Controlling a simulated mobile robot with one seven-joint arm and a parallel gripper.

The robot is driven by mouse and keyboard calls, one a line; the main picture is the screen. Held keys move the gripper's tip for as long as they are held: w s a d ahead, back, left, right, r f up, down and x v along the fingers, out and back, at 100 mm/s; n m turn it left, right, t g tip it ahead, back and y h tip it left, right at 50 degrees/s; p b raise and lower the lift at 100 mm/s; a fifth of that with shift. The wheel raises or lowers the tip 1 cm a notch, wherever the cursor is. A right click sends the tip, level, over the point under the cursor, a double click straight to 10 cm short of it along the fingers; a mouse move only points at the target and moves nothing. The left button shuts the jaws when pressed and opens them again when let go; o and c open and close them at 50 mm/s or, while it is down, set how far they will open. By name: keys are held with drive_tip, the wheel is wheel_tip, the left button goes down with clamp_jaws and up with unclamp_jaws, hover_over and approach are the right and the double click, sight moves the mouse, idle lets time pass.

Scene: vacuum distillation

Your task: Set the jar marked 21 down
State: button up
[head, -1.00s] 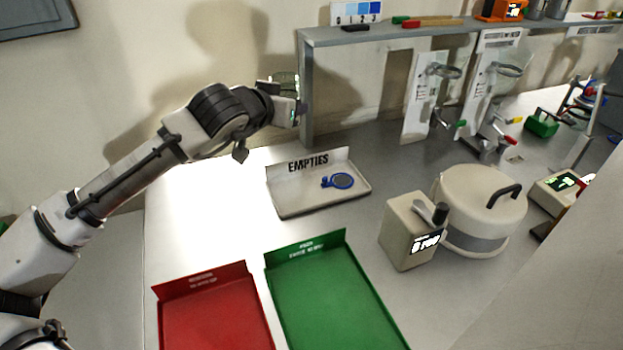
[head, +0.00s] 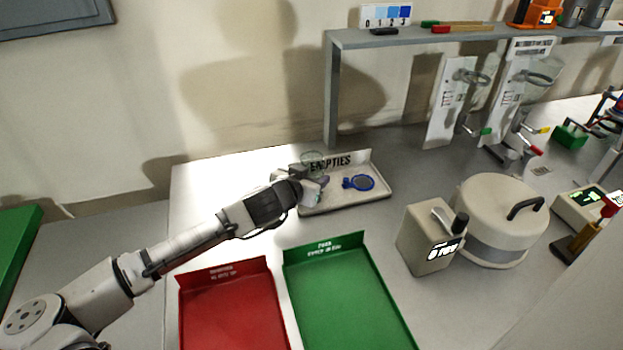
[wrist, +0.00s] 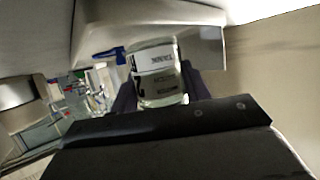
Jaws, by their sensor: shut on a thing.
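My gripper (head: 312,181) is shut on a clear glass jar (head: 313,160), at the left end of the white EMPTIES tray (head: 372,201). The jar's rim shows just above my gripper in the head view, in front of the tray's back wall. In the wrist view the jar (wrist: 158,75) sits between the dark fingers, with a pale label whose number I cannot read. My gripper hides the jar's base in the head view, so I cannot tell whether it touches the tray.
A blue ring-shaped item (head: 360,182) lies in the tray, right of my gripper. A red tray (head: 235,310) and a green tray (head: 345,300) lie in front. A small box with a display (head: 430,238) and a round lidded vessel (head: 500,220) stand to the right. A shelf (head: 430,38) stands behind.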

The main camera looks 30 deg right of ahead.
drive_tip(key=shift+f, duration=0.45)
drive_tip(key=shift+f, duration=0.1)
drive_tip(key=shift+s+f+b, duration=0.15)
drive_tip(key=shift+f+b, duration=0.3)
drive_tip(key=shift+f, duration=0.1)
drive_tip(key=o, duration=1.1)
drive_tip(key=shift+f, duration=0.1)
drive_tip(key=shift+a+r+p, duration=0.15)
drive_tip(key=shift+r+p, duration=0.25)
drive_tip(key=shift+r, duration=0.2)
drive_tip(key=b+v, duration=0.2)
drive_tip(key=v, duration=0.9)
drive_tip(key=shift+s+a+r, duration=0.15)
drive_tip(key=shift+a+r, duration=0.05)
drive_tip(key=shift+r, duration=0.1)
